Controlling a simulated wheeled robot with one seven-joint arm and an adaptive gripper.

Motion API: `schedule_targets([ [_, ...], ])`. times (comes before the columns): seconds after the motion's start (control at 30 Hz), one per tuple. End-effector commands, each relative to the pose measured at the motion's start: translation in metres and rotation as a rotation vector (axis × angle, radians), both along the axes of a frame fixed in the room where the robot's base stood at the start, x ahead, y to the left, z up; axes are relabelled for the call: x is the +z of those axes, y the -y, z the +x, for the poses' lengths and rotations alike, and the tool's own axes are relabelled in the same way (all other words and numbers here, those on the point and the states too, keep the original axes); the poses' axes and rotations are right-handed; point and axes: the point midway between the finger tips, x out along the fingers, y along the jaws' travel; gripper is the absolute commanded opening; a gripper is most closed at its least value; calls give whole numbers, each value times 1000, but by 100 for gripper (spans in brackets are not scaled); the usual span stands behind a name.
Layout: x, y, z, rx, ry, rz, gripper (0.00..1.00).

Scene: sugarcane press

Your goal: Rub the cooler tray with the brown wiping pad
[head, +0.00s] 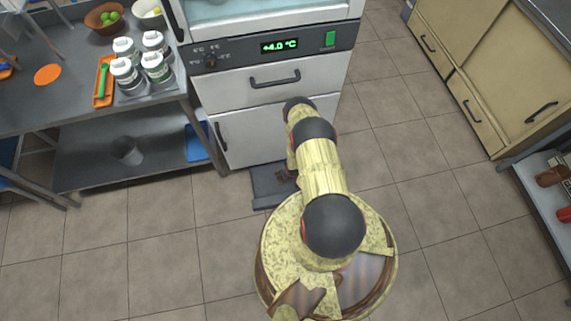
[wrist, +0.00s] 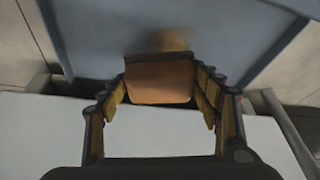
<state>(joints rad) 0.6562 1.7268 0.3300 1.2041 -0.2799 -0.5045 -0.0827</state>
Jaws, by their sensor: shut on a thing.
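The cooler tray (head: 264,183) is a dark grey, low flat piece at the foot of the white cooler, partly hidden by my arm. In the wrist view the tray (wrist: 95,35) is a blue-grey surface filling the upper middle. My gripper (wrist: 160,92) is shut on the brown wiping pad (wrist: 160,84), which sits between the fingertips, over the tray. I cannot tell whether the pad touches it. A blurred tan patch (wrist: 169,39) shows on the tray just beyond the pad. In the head view my gripper (head: 286,175) is small and dark, low beside the cooler front.
The white cooler (head: 262,130) with drawer and door stands behind the tray, its display reading +4.0 °C. A steel table (head: 60,105) with jars and bowls is at left. Beige cabinets (head: 455,85) stand at right. Tiled floor around is clear.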

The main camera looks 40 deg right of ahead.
Motion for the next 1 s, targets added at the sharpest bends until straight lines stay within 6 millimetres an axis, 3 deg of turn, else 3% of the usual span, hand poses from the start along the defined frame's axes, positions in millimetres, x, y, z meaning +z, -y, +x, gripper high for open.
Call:
schedule_targets([
  [0.27,2,0,0,0,0,0,35],
  [0.6,29,0,0,0,1,0,35],
  [1.0,32,1,4,3,2,-2,35],
])
